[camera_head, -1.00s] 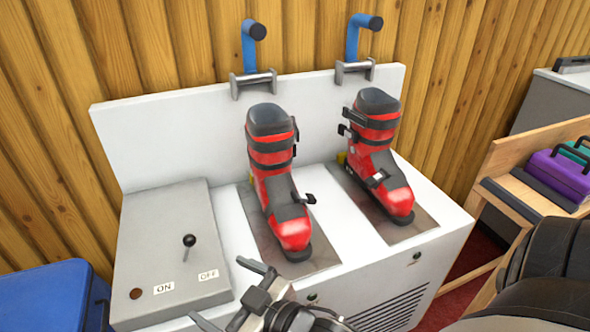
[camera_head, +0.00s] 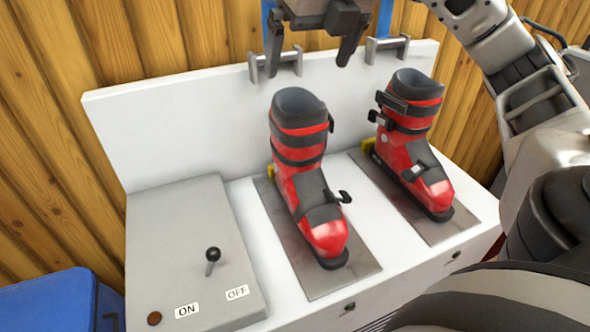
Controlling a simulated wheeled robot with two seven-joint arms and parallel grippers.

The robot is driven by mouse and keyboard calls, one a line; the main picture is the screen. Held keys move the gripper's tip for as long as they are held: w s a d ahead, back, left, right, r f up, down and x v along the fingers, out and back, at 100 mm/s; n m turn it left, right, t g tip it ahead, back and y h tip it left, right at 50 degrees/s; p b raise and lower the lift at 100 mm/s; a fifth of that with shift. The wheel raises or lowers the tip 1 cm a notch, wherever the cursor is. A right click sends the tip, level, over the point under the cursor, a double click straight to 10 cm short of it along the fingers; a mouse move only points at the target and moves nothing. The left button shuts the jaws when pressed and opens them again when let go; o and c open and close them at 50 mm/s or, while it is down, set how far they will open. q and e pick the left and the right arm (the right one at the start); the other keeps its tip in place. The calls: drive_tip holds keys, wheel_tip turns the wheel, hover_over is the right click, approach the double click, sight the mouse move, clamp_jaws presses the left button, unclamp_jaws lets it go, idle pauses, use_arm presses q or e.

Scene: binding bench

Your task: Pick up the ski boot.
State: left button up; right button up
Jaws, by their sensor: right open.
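Two red and black ski boots stand upright on metal plates on the white bench. The left boot (camera_head: 303,172) is in the middle of the view, and the right boot (camera_head: 411,150) stands to its right. My right gripper (camera_head: 307,58) is at the top of the view, above and slightly behind the left boot's cuff as seen here. Its two fingers are apart and point down, with nothing between them. It does not appear to touch either boot. My right arm comes in from the right side. My left gripper is not in view.
The grey control box (camera_head: 184,232) with a lever (camera_head: 212,256) and ON/OFF labels sits left of the boots. A blue box (camera_head: 50,300) is at lower left. The white back panel (camera_head: 180,120) and wooden wall (camera_head: 140,40) stand behind. Metal brackets (camera_head: 388,48) are on the panel.

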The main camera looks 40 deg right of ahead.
drive_tip(key=d+h, duration=0.1)
drive_tip(key=d, duration=0.1)
drive_tip(key=m+b, duration=0.1)
drive_tip(key=b, duration=0.3)
hover_over(300, 123)
drive_tip(key=d, duration=0.3)
wheel_tip(300, 123, down, 8)
drive_tip(key=shift+w+d+r, duration=0.1)
drive_tip(key=shift+w, duration=0.05)
drive_tip(key=shift+x, duration=2.95)
drive_tip(key=shift+w, duration=0.15)
drive_tip(key=c, duration=1.3)
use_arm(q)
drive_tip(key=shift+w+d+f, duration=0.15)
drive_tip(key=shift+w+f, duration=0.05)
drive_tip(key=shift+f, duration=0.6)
use_arm(e)
drive_tip(key=shift+r, duration=0.2)
drive_tip(key=c, duration=0.4)
drive_tip(key=shift+r, duration=0.1)
